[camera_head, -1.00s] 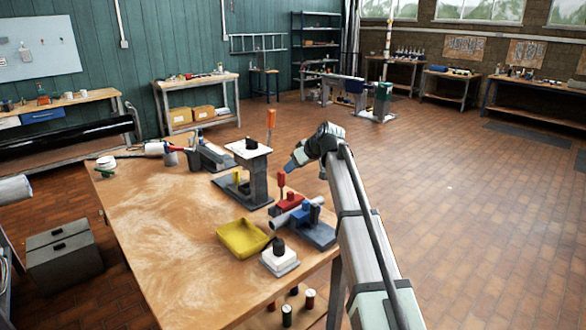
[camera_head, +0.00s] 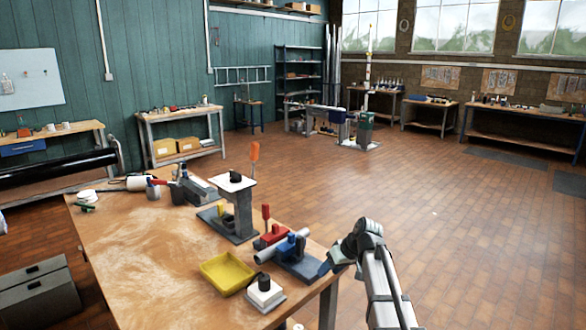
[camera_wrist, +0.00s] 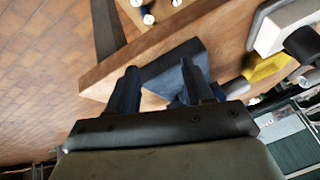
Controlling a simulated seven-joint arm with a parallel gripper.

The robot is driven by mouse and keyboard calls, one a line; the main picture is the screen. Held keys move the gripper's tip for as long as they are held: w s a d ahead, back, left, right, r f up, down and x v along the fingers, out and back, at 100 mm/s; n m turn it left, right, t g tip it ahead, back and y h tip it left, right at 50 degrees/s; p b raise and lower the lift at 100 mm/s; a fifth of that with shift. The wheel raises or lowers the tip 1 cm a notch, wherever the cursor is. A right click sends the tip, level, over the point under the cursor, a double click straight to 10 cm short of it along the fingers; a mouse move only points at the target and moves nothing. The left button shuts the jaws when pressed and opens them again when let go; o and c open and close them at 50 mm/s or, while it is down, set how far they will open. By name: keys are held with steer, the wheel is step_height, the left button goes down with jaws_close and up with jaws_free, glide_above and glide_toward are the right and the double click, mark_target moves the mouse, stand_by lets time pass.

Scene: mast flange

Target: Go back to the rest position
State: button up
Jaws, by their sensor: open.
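My gripper (camera_head: 333,262) is beside the workbench's right edge in the head view, near the end of the blue-grey clamp base (camera_head: 300,264). In the wrist view my gripper (camera_wrist: 163,88) shows two dark fingers spread apart with nothing between them. Beyond the fingers are the bench edge (camera_wrist: 120,68) and a blue-grey block. Whether the fingers touch anything there, I cannot tell, but they look clear of it.
On the wooden workbench (camera_head: 140,260) stand a yellow tray (camera_head: 227,272), a white block with a black knob (camera_head: 265,291), a red block (camera_head: 270,237) and a grey stand with a white top (camera_head: 237,205). Open brick floor (camera_head: 440,210) lies to the right.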

steer(key=s+d+f+m+g+h, duration=0.1)
steer(key=s+f+g, duration=0.1)
steer(key=s+f, duration=0.7)
steer(key=s+d+f+m+g, duration=0.1)
steer(key=s+f, duration=0.4)
steer(key=f, duration=0.7)
steer(key=s+d+f+m+g+h, duration=0.1)
steer(key=s+f+m+g, duration=0.1)
steer(key=s+f, duration=0.7)
steer(key=s+f+g+h, duration=0.1)
steer(key=s+f, duration=0.5)
steer(key=s, duration=0.4)
steer(key=s+d+f+m+g+h, duration=0.1)
steer(key=s+f+g, duration=0.1)
steer(key=s+f, duration=0.3)
steer(key=s+d+f+g+h, duration=0.1)
steer(key=s+f, duration=0.5)
steer(key=s, duration=0.8)
steer(key=shift+s+f+g, duration=0.3)
steer(key=shift+s+g, duration=0.05)
steer(key=shift+g, duration=0.25)
